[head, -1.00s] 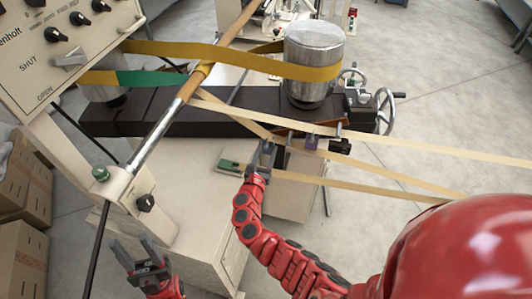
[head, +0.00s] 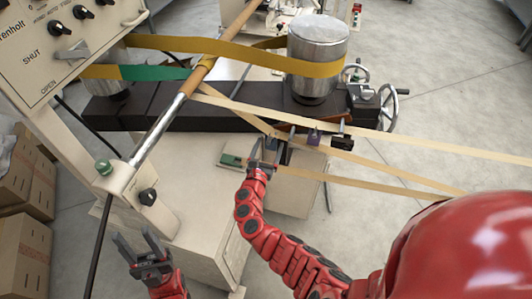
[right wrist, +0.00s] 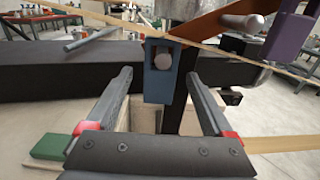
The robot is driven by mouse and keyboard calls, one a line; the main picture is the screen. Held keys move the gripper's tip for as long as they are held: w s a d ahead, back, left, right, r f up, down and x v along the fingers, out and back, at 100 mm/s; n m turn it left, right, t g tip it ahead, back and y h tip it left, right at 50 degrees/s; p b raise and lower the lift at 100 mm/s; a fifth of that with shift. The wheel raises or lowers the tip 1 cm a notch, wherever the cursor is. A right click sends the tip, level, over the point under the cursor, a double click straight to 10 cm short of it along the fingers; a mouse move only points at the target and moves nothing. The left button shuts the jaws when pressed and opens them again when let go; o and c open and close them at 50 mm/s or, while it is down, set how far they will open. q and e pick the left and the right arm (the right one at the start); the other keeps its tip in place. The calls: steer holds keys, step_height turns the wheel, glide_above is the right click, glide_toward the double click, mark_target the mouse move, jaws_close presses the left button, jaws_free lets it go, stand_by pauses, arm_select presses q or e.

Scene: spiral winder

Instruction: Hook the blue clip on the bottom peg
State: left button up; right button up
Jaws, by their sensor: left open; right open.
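The blue clip (right wrist: 160,84) hangs upright in the right wrist view, ahead of and between my right gripper's fingertips, apart from both. A pale rounded end, like a peg's, shows in its dark opening; I cannot tell how deeply it sits. In the head view the blue clip (head: 286,153) is a small dark shape just right of my right gripper (head: 263,148). That gripper is open and empty; its fingers also show in the right wrist view (right wrist: 160,85). My left gripper (head: 142,243) is open and empty at the lower left.
A purple clip (right wrist: 289,38) and another rounded peg end (right wrist: 240,26) are up to the right. A black clip (head: 342,143) is farther right. Tan bands (head: 380,137) cross nearby. A green block (head: 231,160) lies left of my right gripper. The dark beam (head: 175,108) is behind.

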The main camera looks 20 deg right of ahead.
steer(key=b+v, duration=0.4)
steer(key=v, duration=1.3)
steer(key=shift+a, duration=0.2)
steer(key=shift+s, duration=0.15)
